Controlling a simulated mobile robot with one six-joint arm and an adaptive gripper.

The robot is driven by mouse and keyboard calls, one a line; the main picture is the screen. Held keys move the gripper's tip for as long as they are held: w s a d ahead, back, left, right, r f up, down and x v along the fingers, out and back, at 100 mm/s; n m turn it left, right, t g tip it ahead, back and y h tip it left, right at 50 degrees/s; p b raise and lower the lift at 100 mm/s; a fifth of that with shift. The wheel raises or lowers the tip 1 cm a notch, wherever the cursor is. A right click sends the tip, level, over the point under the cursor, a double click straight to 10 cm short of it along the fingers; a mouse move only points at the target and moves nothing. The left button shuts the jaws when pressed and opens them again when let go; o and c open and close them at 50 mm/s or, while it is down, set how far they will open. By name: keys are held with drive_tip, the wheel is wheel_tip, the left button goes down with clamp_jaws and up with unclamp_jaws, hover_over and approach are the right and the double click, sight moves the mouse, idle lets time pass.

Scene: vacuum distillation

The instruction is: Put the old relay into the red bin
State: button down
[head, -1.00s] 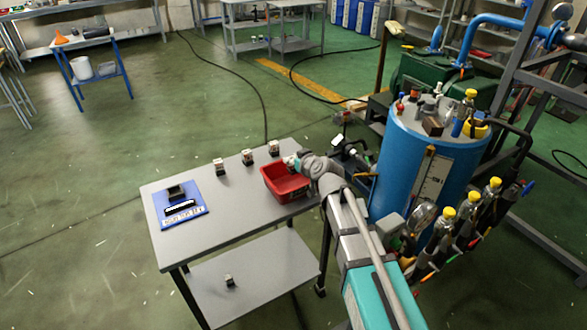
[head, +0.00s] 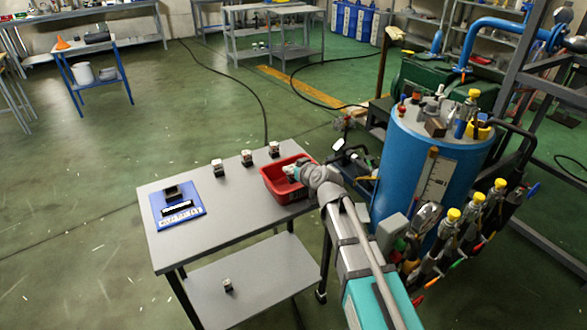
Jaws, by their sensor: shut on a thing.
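The red bin (head: 283,190) stands on the right end of the grey table, open at the top. My gripper (head: 291,172) is over the bin's opening, inside its outline in the head view. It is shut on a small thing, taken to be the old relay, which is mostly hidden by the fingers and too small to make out. I cannot tell how far above the bin's floor it is.
Several small relay-like blocks stand on the table (head: 235,200), near its back edge (head: 218,168). A blue mat (head: 183,222) with dark parts lies at the left. Another block (head: 228,285) is on the lower shelf. A blue tank (head: 410,165) stands close on the right.

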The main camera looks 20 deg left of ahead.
drive_tip(key=shift+f+b, duration=0.45)
drive_tip(key=shift+f, duration=0.05)
drive_tip(key=shift+c, duration=1.3)
unclamp_jaws()
drive_tip(key=shift+r, duration=0.25)
drive_tip(key=shift+r+p, duration=0.45)
drive_tip(key=shift+p, duration=0.25)
drive_tip(key=p+v, duration=0.4)
drive_tip(key=v, duration=0.8)
